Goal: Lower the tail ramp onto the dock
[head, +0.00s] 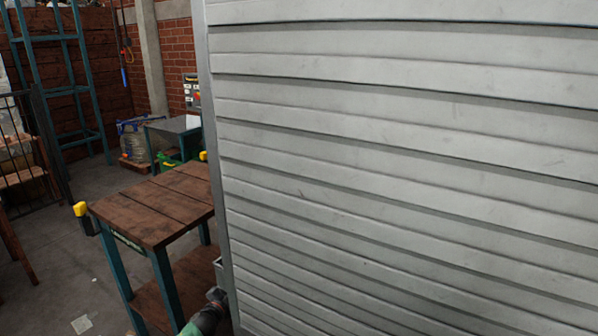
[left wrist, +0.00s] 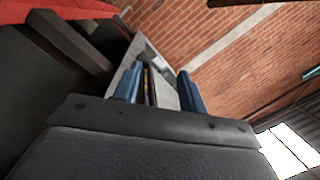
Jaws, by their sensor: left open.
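A large pale grey slatted panel (head: 400,150) stands upright and fills the right of the head view. It looks like the raised tail ramp, but I cannot be sure. A darker grey frame edge (head: 211,130) runs down its left side. My left gripper (head: 216,294) is low in the head view, close to the panel's lower left edge. In the left wrist view the blue fingers of my left gripper (left wrist: 157,76) are apart, with a grey metal part (left wrist: 162,92) showing behind and between them. I cannot tell whether they touch it. My right gripper is not in view.
A smaller teal table (head: 178,126) and a control box (head: 191,92) are behind. Grey floor (head: 50,265) is open at the left.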

